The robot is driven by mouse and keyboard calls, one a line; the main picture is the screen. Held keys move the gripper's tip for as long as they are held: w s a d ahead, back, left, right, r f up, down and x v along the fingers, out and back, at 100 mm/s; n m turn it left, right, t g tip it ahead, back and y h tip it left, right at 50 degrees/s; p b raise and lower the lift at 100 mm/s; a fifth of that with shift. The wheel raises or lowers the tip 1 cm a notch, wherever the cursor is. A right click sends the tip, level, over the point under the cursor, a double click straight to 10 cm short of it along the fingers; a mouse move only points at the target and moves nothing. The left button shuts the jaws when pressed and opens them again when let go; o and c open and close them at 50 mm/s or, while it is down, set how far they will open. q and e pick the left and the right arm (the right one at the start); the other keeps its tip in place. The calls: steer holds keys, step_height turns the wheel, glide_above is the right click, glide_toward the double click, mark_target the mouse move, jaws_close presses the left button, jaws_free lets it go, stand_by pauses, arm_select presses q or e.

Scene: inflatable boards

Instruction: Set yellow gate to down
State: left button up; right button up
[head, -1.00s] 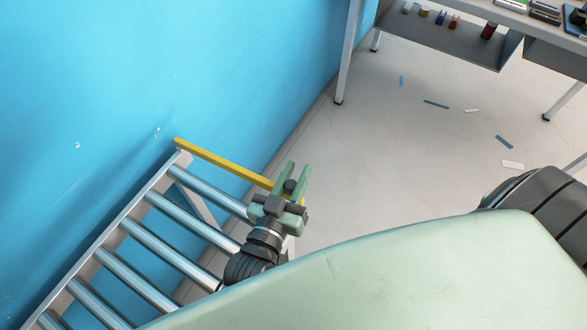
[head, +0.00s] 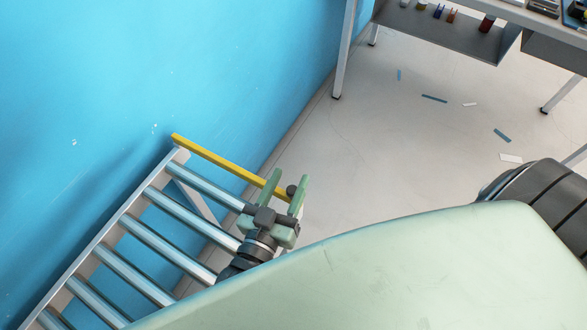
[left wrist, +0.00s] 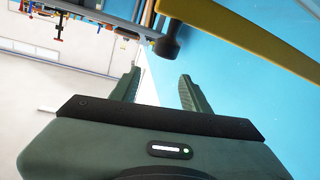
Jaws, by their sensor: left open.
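The yellow gate (head: 218,160) is a bar across the far end of the roller conveyor (head: 190,221), running from the wall side toward my left gripper. My left gripper (head: 288,190) is open at the bar's right end, with a dark round knob (head: 291,190) showing between its fingers in the head view. In the left wrist view the yellow bar (left wrist: 245,40) crosses the upper right, and the dark knob (left wrist: 168,45) hangs from its end, beyond the open fingers (left wrist: 160,92). I cannot tell whether a finger touches the knob. My right gripper is not in view.
A blue wall (head: 120,70) stands along the conveyor's left side. A table with a lower shelf (head: 440,30) holding small items stands at the back right. Blue and white strips (head: 502,136) lie on the otherwise clear floor (head: 390,170).

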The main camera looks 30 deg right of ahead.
arm_select(q)
steer(key=v, duration=0.4)
steer(key=shift+s, duration=0.15)
stand_by(0.4)
